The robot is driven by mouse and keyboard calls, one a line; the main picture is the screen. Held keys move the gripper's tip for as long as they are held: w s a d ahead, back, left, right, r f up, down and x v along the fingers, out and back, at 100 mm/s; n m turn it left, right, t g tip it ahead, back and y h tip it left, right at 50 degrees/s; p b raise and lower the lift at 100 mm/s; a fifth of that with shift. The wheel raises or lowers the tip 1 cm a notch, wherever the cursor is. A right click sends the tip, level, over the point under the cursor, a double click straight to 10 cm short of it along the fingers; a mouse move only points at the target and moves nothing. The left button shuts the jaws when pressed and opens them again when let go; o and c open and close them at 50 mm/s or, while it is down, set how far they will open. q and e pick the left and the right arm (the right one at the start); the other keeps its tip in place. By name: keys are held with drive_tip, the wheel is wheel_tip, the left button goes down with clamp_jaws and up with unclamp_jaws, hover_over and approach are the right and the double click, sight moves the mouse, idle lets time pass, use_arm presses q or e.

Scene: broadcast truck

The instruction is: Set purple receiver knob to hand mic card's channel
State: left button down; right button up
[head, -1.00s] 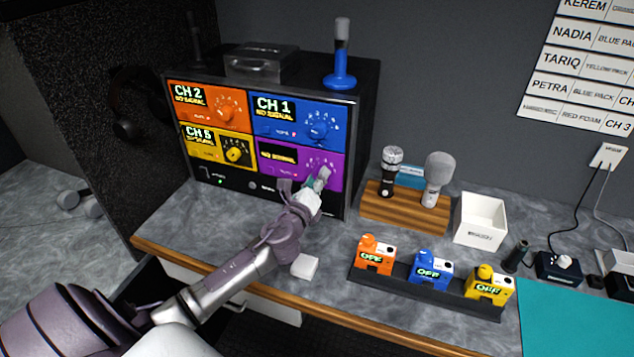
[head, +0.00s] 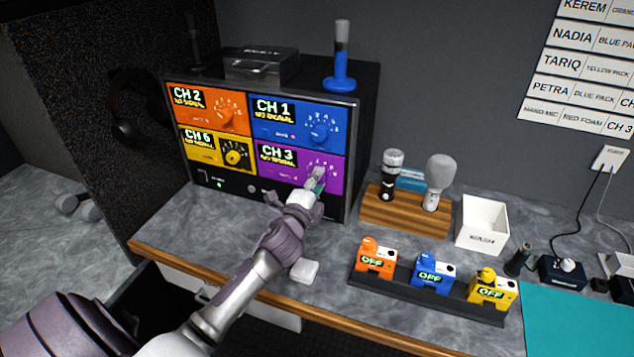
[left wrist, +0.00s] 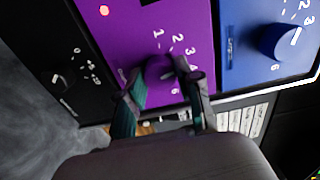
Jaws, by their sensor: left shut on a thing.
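The purple receiver (head: 336,172) is the lower right panel of the rack, and its display reads CH 3. My left gripper (head: 316,182) is at its knob and hides most of it in the head view. In the left wrist view the fingers (left wrist: 158,80) are shut around the purple knob (left wrist: 160,70), with dial numbers around it. The hand mic card (head: 577,115) on the wall reads red foam, CH 3. My right gripper is not in view.
Orange, blue (head: 285,128) and yellow receivers share the rack. Two microphones stand in a wooden holder (head: 405,212) beside a white box (head: 482,224). Orange, blue and yellow packs sit in a black tray (head: 430,296). A small white block (head: 304,271) lies below my arm.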

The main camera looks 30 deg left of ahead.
use_arm(q)
drive_tip(key=shift+n, duration=0.3)
idle(0.4)
drive_tip(key=c, duration=0.8)
unclamp_jaws()
drive_tip(key=shift+o, duration=0.2)
drive_tip(key=v, duration=1.2)
